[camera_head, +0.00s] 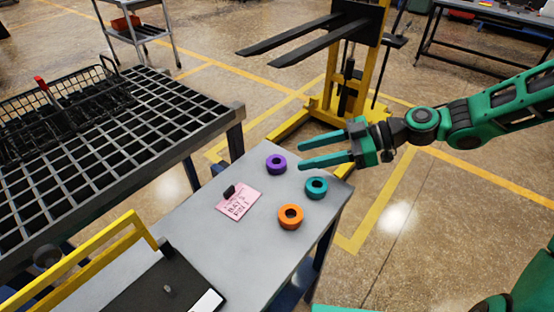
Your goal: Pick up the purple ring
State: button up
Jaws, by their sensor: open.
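The purple ring (276,163) lies flat on the grey table (262,258), near its far corner. A teal ring (316,187) and an orange ring (290,217) lie to its right and nearer to me. My gripper (320,151) reaches in from the right on the green arm. It is open and empty, its two green fingers pointing left. In the picture the fingertips are just right of the purple ring. The gripper seems to be above the table, but its exact height cannot be told.
A pink note (239,204) with a small black object on it lies left of the rings. A black grid rack (115,150) stands at left with a wire basket (62,108). A yellow handle (85,262) rises at the front left. A yellow forklift-like lifter (346,85) stands behind.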

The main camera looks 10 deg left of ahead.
aim_at(283, 161)
jog(key=shift+x, duration=3.65)
jog(key=c, duration=0.9)
jog(key=shift+o, duration=0.2)
jog(key=shift+w, duration=0.1)
